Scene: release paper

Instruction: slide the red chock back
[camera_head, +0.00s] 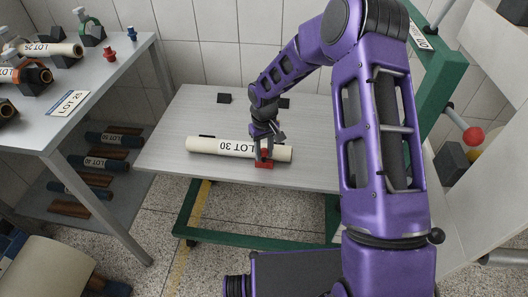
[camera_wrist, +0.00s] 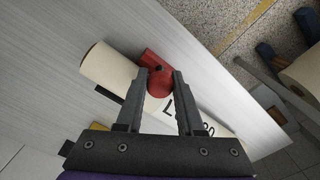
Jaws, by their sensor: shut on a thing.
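The red chock (camera_head: 264,164) sits on the grey table top, against the near side of the cream paper roll marked LOT 30 (camera_head: 215,146), close to its right end. My gripper (camera_head: 265,151) reaches down over the roll and is shut on the chock. In the wrist view the red chock (camera_wrist: 155,67) shows between and beyond the two dark fingers of my gripper (camera_wrist: 161,76). The cream roll (camera_wrist: 107,67) lies beside and beneath the fingers there, its round end showing. The fingers hide part of the chock and of the roll's lettering.
The grey table (camera_head: 165,150) is mostly bare. Two small black blocks lie towards its back, one at the left (camera_head: 224,98) and one (camera_head: 285,103) beside my arm. A left bench (camera_head: 100,75) holds other rolls and clamps. A green post (camera_head: 445,85) stands at the right.

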